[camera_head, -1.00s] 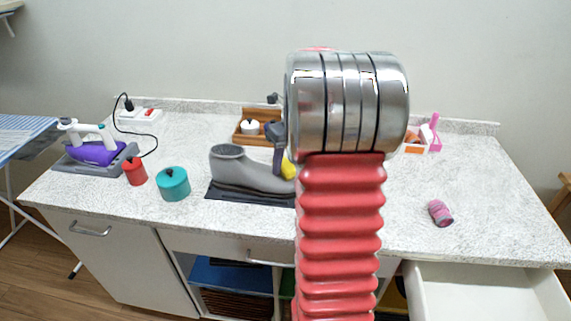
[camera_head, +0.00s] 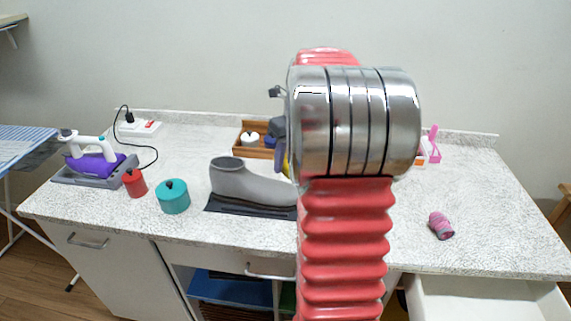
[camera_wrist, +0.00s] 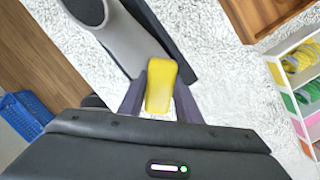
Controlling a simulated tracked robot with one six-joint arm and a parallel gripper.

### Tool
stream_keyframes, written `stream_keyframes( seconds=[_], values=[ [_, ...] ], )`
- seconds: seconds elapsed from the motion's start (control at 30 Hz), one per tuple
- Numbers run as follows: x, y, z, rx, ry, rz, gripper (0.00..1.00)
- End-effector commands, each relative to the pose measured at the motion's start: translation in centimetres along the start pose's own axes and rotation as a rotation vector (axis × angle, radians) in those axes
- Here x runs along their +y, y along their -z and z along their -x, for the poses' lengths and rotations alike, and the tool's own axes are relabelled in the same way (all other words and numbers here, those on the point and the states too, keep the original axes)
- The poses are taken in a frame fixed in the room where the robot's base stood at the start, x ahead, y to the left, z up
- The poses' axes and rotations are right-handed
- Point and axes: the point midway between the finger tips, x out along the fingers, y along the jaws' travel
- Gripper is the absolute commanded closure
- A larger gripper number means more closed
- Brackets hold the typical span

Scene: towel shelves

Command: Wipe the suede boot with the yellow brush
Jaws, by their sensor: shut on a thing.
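The grey suede boot (camera_head: 250,184) stands on a dark mat (camera_head: 240,207) on the counter, its toe end hidden behind my arm in the head view. In the wrist view the boot (camera_wrist: 128,38) lies just beyond my fingers. My gripper (camera_wrist: 160,88) is shut on the yellow brush (camera_wrist: 160,84). The brush is between the two dark fingers, close to the boot's toe; I cannot tell whether they touch. In the head view only a sliver of the brush (camera_head: 286,166) shows beside my arm.
A teal pot (camera_head: 173,197) and a red canister (camera_head: 134,183) stand left of the boot. A wooden tray (camera_head: 243,151) is behind it. A purple iron (camera_head: 95,163) sits far left. A pink rolled item (camera_head: 441,226) lies right, above an open drawer (camera_head: 485,302).

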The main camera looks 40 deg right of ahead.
Motion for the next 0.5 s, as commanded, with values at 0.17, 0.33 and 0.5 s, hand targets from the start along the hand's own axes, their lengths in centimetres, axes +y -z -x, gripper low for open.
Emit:
stream_keyframes(
  seconds=[0.17,0.33,0.5],
  values=[
    [0.0,0.0,0.0,0.000,0.000,0.000,1.00],
    [0.0,-0.1,0.7,-0.001,0.001,0.000,1.00],
    [-0.1,-0.1,1.9,-0.001,0.001,0.000,1.00]
  ],
)
